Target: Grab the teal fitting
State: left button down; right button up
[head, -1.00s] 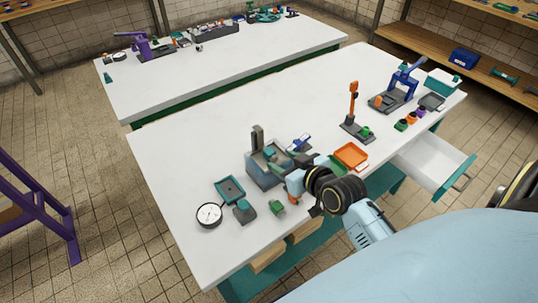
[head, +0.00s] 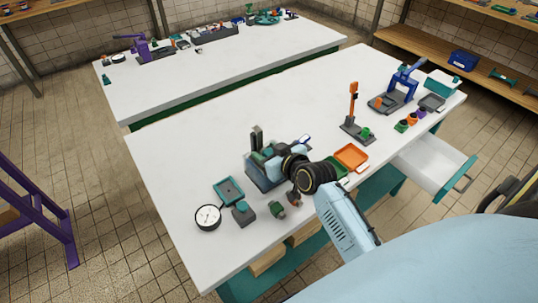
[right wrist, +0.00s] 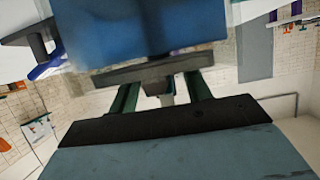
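My right gripper (head: 276,158) reaches in from the right, low over a blue-grey open box (head: 262,183) on the near table. Teal and green parts (head: 259,157) show in the box beside the gripper; I cannot tell for sure which one is the teal fitting. In the right wrist view two green bars stand apart with a small grey piece (right wrist: 165,90) between them, under a dark bar and a blurred blue surface. Whether the fingers hold anything is unclear. My left gripper is not in view.
Left of the box are a teal tray (head: 229,190), a round gauge (head: 208,217) and a grey-green block (head: 243,212). A small green part (head: 277,210) lies in front. An orange tray (head: 351,157) and orange stand (head: 353,110) are to the right.

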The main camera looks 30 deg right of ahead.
grip_shut()
jog(key=shift+r, duration=0.1)
